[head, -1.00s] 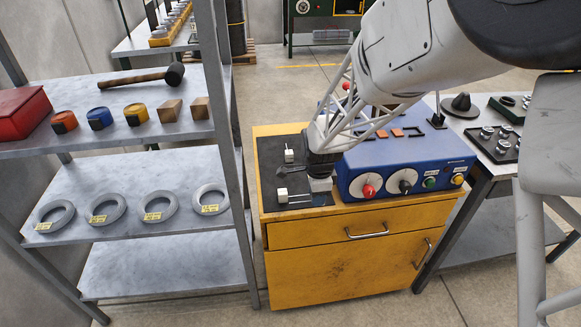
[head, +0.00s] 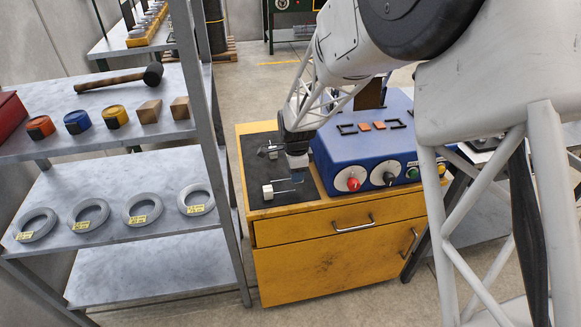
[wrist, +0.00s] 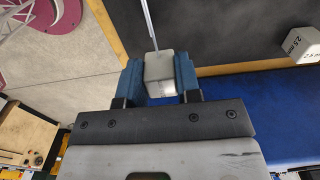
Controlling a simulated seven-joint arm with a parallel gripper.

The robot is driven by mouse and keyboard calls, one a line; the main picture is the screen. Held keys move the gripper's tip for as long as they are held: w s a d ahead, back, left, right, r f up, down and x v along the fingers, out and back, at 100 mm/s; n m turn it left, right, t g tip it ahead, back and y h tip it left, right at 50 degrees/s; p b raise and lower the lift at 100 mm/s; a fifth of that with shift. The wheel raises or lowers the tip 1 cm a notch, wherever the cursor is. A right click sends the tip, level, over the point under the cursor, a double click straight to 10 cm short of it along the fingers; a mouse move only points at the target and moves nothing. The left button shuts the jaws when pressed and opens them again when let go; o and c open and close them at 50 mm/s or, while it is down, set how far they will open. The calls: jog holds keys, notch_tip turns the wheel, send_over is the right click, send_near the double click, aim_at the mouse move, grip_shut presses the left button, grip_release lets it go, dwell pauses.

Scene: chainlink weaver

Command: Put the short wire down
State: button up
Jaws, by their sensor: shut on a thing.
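My gripper (head: 297,153) is above the black mat (head: 250,172) on the yellow cabinet, close to the blue machine. In the wrist view its blue fingers (wrist: 160,86) are shut on a pale grey block (wrist: 159,67). A thin straight wire (wrist: 149,25) extends from this block over the dark mat. I take this as the short wire; its length is not clear. A white block with a thin wire (head: 268,191) lies on the mat's front part. Another pale block (head: 272,152) lies farther back. A block marked 2.5 mm (wrist: 302,45) shows in the wrist view.
The blue machine (head: 335,150) with knobs and buttons stands right of the mat. A grey shelf (head: 110,195) with several wire coils is at the left. Bare mat shows between the two lying blocks.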

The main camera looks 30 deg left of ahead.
jog(key=shift+w+a+f, duration=0.15)
jog(key=shift+w+a, duration=1.05)
jog(key=shift+w+a+f, duration=0.15)
jog(key=shift+w+a, duration=1)
jog(key=shift+w+a, duration=0.3)
jog(key=shift+f, duration=1.8)
jog(key=o, duration=0.9)
jog(key=shift+f, duration=0.15)
jog(key=shift+r, duration=0.2)
notch_tip(320, 180, up, 12)
